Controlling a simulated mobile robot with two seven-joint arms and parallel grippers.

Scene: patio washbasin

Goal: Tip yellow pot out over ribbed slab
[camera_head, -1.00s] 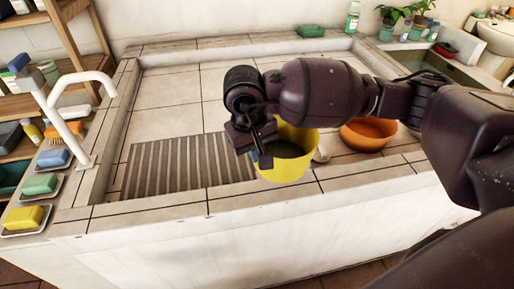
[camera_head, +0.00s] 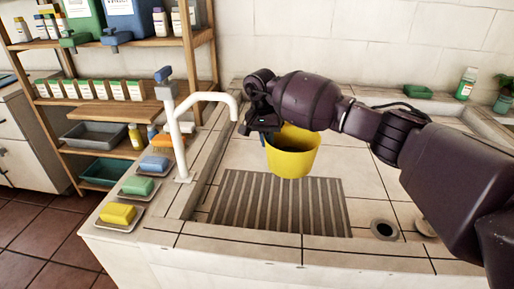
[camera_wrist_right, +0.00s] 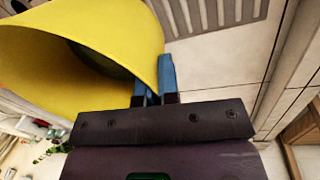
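The yellow pot (camera_head: 293,157) hangs from my right gripper (camera_head: 263,137), which is shut on its rim at the left side. The pot looks roughly upright, and in the picture its base overlaps the back edge of the ribbed slab (camera_head: 280,205). In the right wrist view, the blue fingers (camera_wrist_right: 154,85) pinch the wall of the yellow pot (camera_wrist_right: 125,30). Something dark shows inside it. The ribbed slab (camera_wrist_right: 215,8) also shows at the top of that view. My arm hides part of the pot's opening. My left gripper is not in view.
A white tap (camera_head: 180,130) rises left of the slab. Yellow (camera_head: 118,213), green (camera_head: 138,186) and blue soaps lie on the left ledge. A round drain (camera_head: 384,229) is right of the slab. Wooden shelves (camera_head: 120,105) stand behind left.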

